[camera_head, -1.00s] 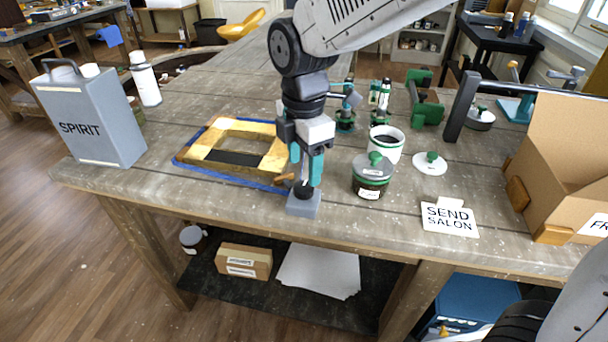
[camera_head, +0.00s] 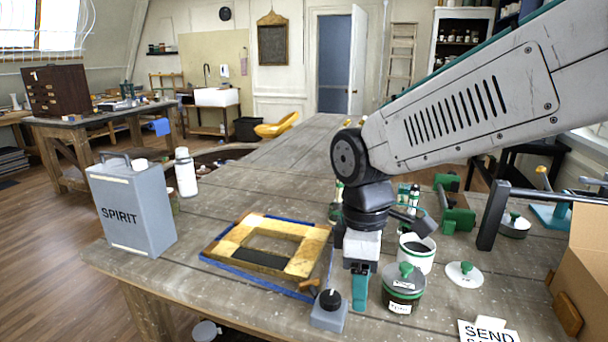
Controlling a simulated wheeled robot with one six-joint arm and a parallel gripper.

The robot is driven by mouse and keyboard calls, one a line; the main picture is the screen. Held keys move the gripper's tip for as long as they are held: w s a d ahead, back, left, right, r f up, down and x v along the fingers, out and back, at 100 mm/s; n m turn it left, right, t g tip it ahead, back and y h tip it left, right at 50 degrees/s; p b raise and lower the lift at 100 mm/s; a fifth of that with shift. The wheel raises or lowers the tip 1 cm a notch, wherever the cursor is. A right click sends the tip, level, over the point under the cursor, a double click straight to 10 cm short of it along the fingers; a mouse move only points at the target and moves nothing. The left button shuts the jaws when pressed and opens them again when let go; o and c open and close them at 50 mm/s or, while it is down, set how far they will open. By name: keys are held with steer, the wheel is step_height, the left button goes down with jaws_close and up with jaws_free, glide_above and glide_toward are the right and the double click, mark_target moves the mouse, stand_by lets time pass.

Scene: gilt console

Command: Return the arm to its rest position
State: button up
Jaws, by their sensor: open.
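My arm reaches in from the upper right over the workbench (camera_head: 190,285), bent at its dark wrist. My gripper (camera_head: 360,292) points down with teal fingers and is open, with nothing seen between them. It hangs just right of a small grey block with a black knob (camera_head: 328,314), apart from it in the picture. A lidded jar with a green knob (camera_head: 402,290) stands close on the gripper's right. The gap between the fingers is mostly hidden from this side.
A gilt frame (camera_head: 228,243) lies on a blue-edged sheet left of the gripper. A grey SPIRIT can (camera_head: 130,215) and a white bottle (camera_head: 186,173) stand at the left. A white pot (camera_head: 417,253), a white lid (camera_head: 464,273), a SEND card (camera_head: 485,332) and a cardboard box (camera_head: 585,255) are at the right.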

steer(key=s+d+r+m+t, duration=0.2)
steer(key=s+d+r+m, duration=0.1)
steer(key=s+d+m, duration=1.1)
steer(key=shift+s+d+r, duration=0.15)
steer(key=shift+s+d, duration=0.1)
steer(key=shift+d, duration=1.05)
